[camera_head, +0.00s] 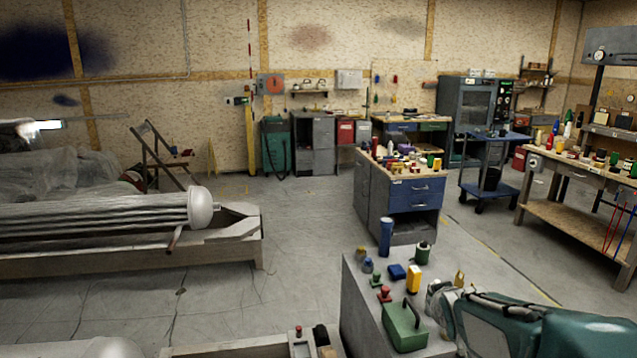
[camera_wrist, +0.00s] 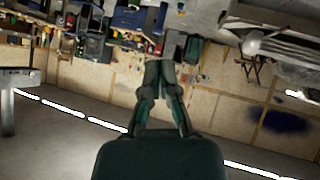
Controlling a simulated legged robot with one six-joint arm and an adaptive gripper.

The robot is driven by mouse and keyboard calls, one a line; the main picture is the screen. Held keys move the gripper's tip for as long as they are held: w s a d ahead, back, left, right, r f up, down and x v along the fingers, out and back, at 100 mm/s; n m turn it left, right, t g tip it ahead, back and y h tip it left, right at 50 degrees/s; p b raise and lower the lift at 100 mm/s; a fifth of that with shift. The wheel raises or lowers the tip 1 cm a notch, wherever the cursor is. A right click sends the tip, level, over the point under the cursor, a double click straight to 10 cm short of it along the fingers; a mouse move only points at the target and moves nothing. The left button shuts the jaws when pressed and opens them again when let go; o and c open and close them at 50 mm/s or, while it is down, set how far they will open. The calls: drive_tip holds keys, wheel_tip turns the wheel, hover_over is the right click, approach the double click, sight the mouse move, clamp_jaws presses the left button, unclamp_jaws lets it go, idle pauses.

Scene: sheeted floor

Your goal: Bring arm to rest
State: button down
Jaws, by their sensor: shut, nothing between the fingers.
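My gripper (camera_wrist: 163,68) reaches up the middle of the wrist view, its two dark fingers together and empty. The wrist view is upside down, with the floor objects at the top and the wall below. In the head view my gripper (camera_head: 436,298) is at the lower right, at the end of my green and grey arm. It appears over or beside the grey cabinet top (camera_head: 362,308); the gap to it cannot be told. Part of my arm is cut off by the right edge.
A green box with a handle (camera_head: 405,326), a blue cylinder (camera_head: 386,238) and a yellow item (camera_head: 413,279) stand near my gripper. A blue-drawer workbench (camera_head: 412,199) is behind, a wooden bench (camera_head: 570,211) at right. Open floor (camera_head: 305,225) lies left of centre.

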drive_tip(key=s+a+m+g+y, duration=0.1)
drive_tip(key=s+a, duration=0.3)
drive_tip(key=s, duration=0.9)
drive_tip(key=s+a+r+m+g, duration=0.1)
drive_tip(key=s+a+g, duration=0.2)
drive_tip(key=s, duration=1)
drive_tip(key=shift+a+r+g+y, duration=0.3)
drive_tip(key=shift+a+g+y, duration=0.1)
drive_tip(key=shift+a, duration=0.3)
